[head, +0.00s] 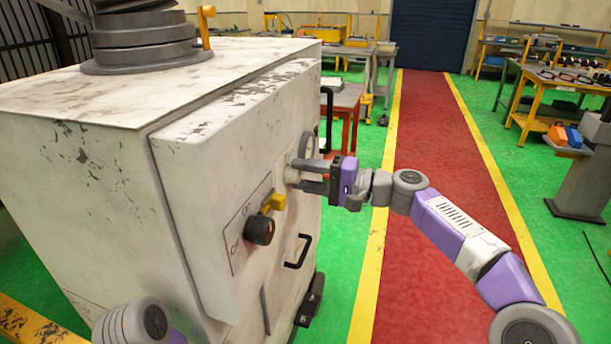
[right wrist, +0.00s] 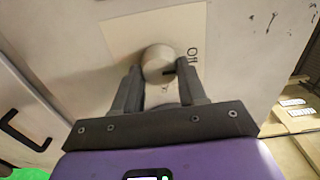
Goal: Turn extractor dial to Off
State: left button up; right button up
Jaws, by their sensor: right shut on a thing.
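The extractor is a worn white cabinet (head: 90,90) at the left of the head view. Its dial (right wrist: 158,60) is a round pale knob on a cream plate in the right wrist view. The word Off (right wrist: 193,53) is printed to the right of the dial. A short dark mark on the dial's lower right side points roughly toward the word. My right gripper (head: 296,175) is at the cabinet's front face, its fingers shut on the dial, one on each side; it also shows in the right wrist view (right wrist: 158,74). My left gripper is out of view.
A black round knob (head: 260,231) and a yellow handle (head: 273,203) sit lower on the cabinet front, near a black pull handle (head: 298,251). A red walkway (head: 420,120) with yellow edges runs clear to the right. Workbenches (head: 560,85) stand farther back.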

jog(key=o, duration=1.1)
jog(key=shift+c, duration=0.2)
jog(key=shift+d, duration=0.1)
jog(key=v, duration=0.7)
jog(key=shift+d, duration=0.2)
notch_tip(320, 180, down, 18)
jog(key=w+a+m+h+p, duration=0.1)
jog(key=w+a+m+h, duration=0.1)
jog(key=m+h, duration=0.15)
jog(key=s+f+g+h+p, duration=0.1)
jog(key=s+f+h, duration=0.2)
jog(key=f, duration=0.7)
jog(key=s+f+g+h, duration=0.1)
jog(key=s+f+h, duration=0.1)
jog(key=f, duration=0.8)
jog(key=s+d+f+n+g+h+p, duration=0.1)
jog(key=s+d+f+n+h, duration=0.1)
jog(key=s+f, duration=0.7)
jog(key=s+d+f+n+g+h+p, duration=0.1)
jog(key=s+d+f+n+g+h, duration=0.1)
jog(key=s+f, duration=0.7)
jog(key=s, duration=0.8)
